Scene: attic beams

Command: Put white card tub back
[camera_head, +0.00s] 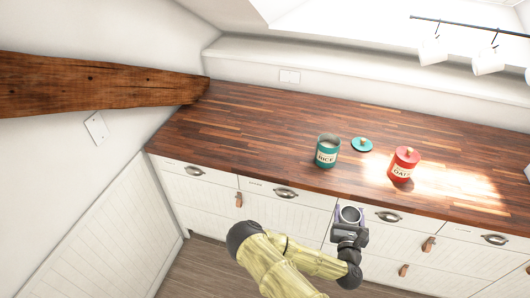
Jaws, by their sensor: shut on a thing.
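My gripper (348,228) is shut on a small round open-topped tub (350,214), in front of the counter's front edge. The tub has a pale rim and a greyish-purple side; I take it as the white card tub. Its lower part is hidden by my gripper, and its contents are too small to tell. The wooden counter (260,120) lies beyond it. A teal canister (327,152) labelled RICE stands open on the counter, with a teal lid (362,144) lying to its right. A red canister (403,163) with its lid on stands further right.
White drawers (270,188) with metal handles are under the counter. A wooden beam (100,85) runs along the left wall. White mugs (433,50) hang from a rail at upper right. The counter's left part is clear.

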